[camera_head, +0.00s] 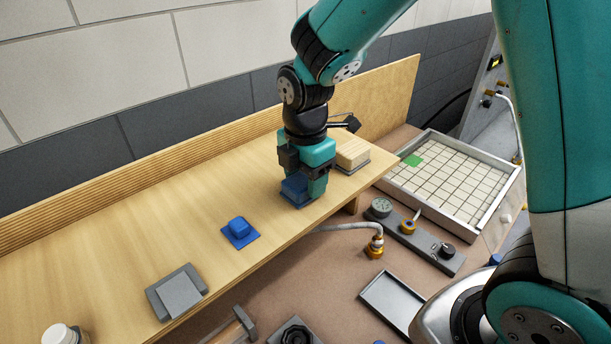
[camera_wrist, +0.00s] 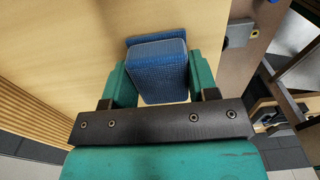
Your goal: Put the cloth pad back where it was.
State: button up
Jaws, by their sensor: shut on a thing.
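The blue cloth pad (camera_head: 293,187) is between the fingers of my gripper (camera_head: 304,188), over the right part of the wooden shelf (camera_head: 120,250). In the wrist view, the woven-looking pad (camera_wrist: 158,70) sits between the two teal fingers of my gripper (camera_wrist: 155,85), which is shut on it. A flat blue edge (camera_wrist: 150,38) shows just beyond the pad, at or close to the shelf surface. I cannot tell whether the pad touches the surface under it. The fingers hide part of the pad in the head view.
A wooden block (camera_head: 352,150) on a grey base stands close behind my gripper. A smaller blue block (camera_head: 239,228) and a grey block (camera_head: 176,290) lie to the left. A white-capped bottle (camera_head: 60,334) is at the front left. A gridded tray (camera_head: 455,185) lies right, below the shelf.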

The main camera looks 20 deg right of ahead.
aim_at(305, 176)
jog(key=o, duration=0.9)
notch_tip(305, 176, up, 12)
jog(key=b, duration=0.2)
jog(key=s+a+f+m+y, duration=0.1)
jog(key=s+a+m+y, duration=0.1)
jog(key=s+m, duration=0.5)
jog(key=s+a+f+m+y, duration=0.1)
jog(key=s+a+m+y, duration=0.1)
jog(key=s+m, duration=0.5)
jog(key=s+a, duration=0.1)
jog(key=s, duration=0.3)
jog(key=shift+s+f+m, duration=0.15)
jog(key=shift+s+m, duration=0.15)
jog(key=shift+s, duration=0.1)
jog(key=shift+a, duration=0.1)
